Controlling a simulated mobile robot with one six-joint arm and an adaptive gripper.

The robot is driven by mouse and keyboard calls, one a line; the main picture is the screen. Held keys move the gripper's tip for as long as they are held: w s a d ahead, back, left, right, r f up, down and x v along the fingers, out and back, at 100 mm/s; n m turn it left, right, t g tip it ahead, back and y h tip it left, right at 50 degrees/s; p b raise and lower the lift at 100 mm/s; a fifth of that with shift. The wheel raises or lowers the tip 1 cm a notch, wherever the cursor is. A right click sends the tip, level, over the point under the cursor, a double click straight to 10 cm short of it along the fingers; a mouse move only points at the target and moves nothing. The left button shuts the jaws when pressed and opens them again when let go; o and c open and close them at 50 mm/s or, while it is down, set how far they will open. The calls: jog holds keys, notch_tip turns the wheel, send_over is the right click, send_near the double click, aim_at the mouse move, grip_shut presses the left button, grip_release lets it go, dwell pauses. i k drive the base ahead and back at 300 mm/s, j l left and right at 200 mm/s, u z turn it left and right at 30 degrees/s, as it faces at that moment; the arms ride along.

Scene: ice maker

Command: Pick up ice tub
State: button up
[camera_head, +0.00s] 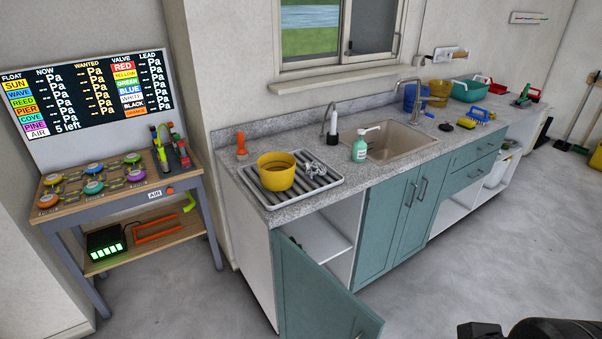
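No tub in view is clearly marked as the ice tub. A yellow tub (276,172) stands upright on the ribbed grey drain tray (310,184), left of the sink, and its inside looks brown. At the far end of the counter are a blue tub (416,97), another yellow tub (439,92) and a wide green tub (466,90). My gripper's fingers are not in view. Only dark parts, likely of my own arm, show at the bottom right edge, well apart from all the tubs.
A cabinet door (318,292) stands open below the counter and juts over the floor. A soap bottle (360,146) and faucet are by the sink (392,141). A gauge bench (120,190) stands at left. The grey floor (450,270) in front is clear.

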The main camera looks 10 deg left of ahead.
aim_at(277, 169)
jog(key=i+l+z, duration=0.3)
jog(key=i+l, duration=0.2)
jog(key=l, duration=0.35)
jog(key=i+l+z, duration=0.35)
jog(key=i+l, duration=0.25)
jog(key=l, duration=0.15)
jog(key=i+j+u, duration=0.1)
jog(key=i+u, duration=0.2)
jog(key=u, duration=0.15)
jog(key=i+u, duration=0.3)
jog(key=u, duration=0.15)
jog(key=i+l+u, duration=0.1)
jog(key=i+u, duration=0.2)
jog(key=u, duration=0.15)
jog(key=i+l+u, duration=0.2)
jog(key=u, duration=0.3)
jog(key=i+j+u, duration=0.15)
jog(key=i, duration=0.3)
jog(key=i+j+u, duration=0.15)
jog(key=i, duration=0.35)
jog(key=i+j+u, duration=0.15)
jog(key=i, duration=0.35)
